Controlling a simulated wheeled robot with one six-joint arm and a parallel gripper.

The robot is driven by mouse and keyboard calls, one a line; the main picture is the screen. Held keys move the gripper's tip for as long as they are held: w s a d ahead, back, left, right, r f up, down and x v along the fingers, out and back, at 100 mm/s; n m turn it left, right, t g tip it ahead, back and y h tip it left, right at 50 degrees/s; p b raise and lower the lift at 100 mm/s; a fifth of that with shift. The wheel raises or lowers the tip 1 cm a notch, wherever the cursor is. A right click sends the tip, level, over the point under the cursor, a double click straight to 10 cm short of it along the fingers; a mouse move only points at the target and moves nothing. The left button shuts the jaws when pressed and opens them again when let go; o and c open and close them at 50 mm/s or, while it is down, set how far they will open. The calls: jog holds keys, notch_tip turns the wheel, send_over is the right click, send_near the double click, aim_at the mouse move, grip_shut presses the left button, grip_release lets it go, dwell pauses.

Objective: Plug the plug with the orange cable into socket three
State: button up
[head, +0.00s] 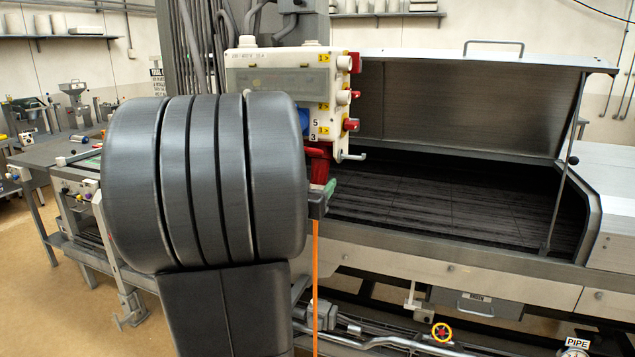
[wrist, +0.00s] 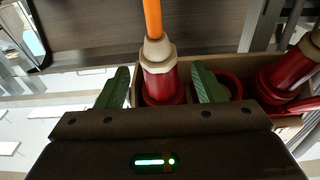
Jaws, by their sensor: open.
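The plug with the orange cable (wrist: 162,84) has a red body and a beige collar and stands between my gripper's two green fingers in the wrist view. My gripper (wrist: 160,92) is open, with a gap showing on each side of the plug. The orange cable (wrist: 152,18) runs from the collar to the top of that view; in the head view the cable (head: 315,285) hangs straight down below my gripper (head: 320,195). The socket box (head: 285,80) is cream with yellow number labels. The plug's front end is hidden, so I cannot tell how deep it sits in a socket.
In the wrist view a red round opening (wrist: 232,84) and another red fitting (wrist: 284,84) lie right of the plug, inside a tan rim. My arm hides the box's lower left in the head view. The dryer's open hood (head: 465,105) stands to the right.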

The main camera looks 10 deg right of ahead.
jog(key=b+v, duration=0.1)
jog(key=v, duration=1)
jog(key=p+x, duration=0.1)
jog(key=x, duration=1.3)
jog(key=shift+p, duration=0.35)
jog(key=shift+s+a+f, duration=0.1)
jog(key=shift+s, duration=0.05)
